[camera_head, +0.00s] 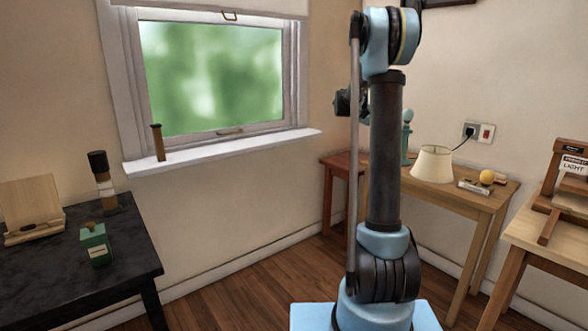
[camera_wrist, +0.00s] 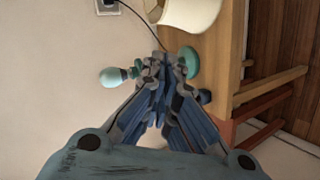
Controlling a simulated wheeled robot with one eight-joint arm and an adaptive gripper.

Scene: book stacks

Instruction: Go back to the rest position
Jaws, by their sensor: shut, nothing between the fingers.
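My gripper (camera_wrist: 166,68) shows in the wrist view with its fingers drawn together and nothing held between them. Beyond the fingertips is a green lamp stand, with a pale green rounded top (camera_wrist: 112,77) to the left and a round green base (camera_wrist: 191,62) to the right. The fingers hide the middle of the stand, and I cannot tell whether they touch it. In the head view my arm rises in front of the wooden side table (camera_head: 465,193); the green stand (camera_head: 407,138) shows just right of it. My fingers cannot be made out there.
A black table (camera_head: 135,255) with a green box (camera_head: 95,244) stands left. Another wooden table (camera_head: 555,238) stands right. Wooden floor (camera_head: 245,300) is open between.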

